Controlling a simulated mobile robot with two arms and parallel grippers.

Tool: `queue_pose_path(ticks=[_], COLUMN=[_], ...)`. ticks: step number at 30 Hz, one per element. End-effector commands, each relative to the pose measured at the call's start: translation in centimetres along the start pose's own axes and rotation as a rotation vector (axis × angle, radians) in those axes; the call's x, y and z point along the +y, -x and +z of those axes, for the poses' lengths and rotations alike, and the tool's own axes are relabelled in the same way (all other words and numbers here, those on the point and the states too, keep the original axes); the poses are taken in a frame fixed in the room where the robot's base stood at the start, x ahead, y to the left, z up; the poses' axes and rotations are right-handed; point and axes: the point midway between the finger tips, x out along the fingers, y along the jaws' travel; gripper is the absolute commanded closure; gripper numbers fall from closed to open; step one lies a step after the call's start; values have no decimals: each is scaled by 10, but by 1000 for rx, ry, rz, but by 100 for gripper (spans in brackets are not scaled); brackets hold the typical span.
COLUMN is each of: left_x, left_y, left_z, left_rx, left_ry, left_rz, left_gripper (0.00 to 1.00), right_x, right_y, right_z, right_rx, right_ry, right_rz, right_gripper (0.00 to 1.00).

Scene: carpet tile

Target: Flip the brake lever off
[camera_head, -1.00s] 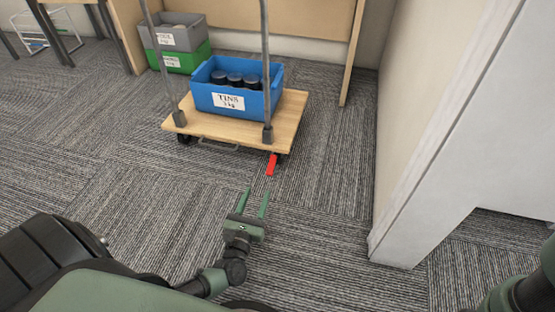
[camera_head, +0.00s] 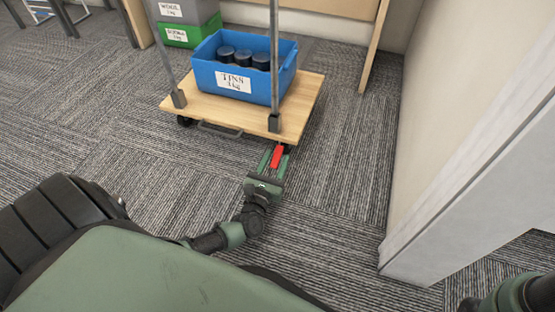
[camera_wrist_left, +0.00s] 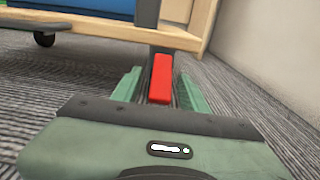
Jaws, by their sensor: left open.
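The red brake lever (camera_head: 277,157) sticks out from under the near right corner of the wooden cart (camera_head: 213,109). In the left wrist view the lever (camera_wrist_left: 160,79) stands between the two green fingers. My left gripper (camera_head: 274,160) is open, with one finger on each side of the lever. I see a gap on both sides, so the fingers look apart from it. The lever's far end is hidden under the cart deck. Part of my right arm shows at the lower right corner, but its gripper is out of view.
A blue bin (camera_head: 235,75) labelled TINS, holding dark cans, rests on the cart between metal posts (camera_head: 274,70). Grey and green bins (camera_head: 190,35) stand behind. A white wall end (camera_head: 430,235) stands to the right. Carpet left of the cart is clear.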

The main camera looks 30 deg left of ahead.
Motion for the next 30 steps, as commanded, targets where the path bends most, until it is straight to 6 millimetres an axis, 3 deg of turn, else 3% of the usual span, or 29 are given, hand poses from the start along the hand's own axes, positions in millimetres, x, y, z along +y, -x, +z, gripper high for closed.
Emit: queue_pose_path(ticks=[11, 16, 17, 30], left_x=[0, 0, 0, 1], left_y=[-10, -10, -10, -9], left_z=[0, 0, 0, 0], left_rx=[0, 0, 0, 0], left_ry=[-1, -1, -1, -1], left_rz=[0, 0, 0, 1], left_gripper=[56, 98, 100, 100], right_x=[-1, -1, -1, -1], right_y=[4, 4, 4, 4], right_z=[-1, -1, -1, -1], right_rx=[0, 1, 0, 0], right_ry=[0, 0, 0, 0], right_rz=[-1, -1, -1, -1], right_gripper=[58, 58, 58, 58])
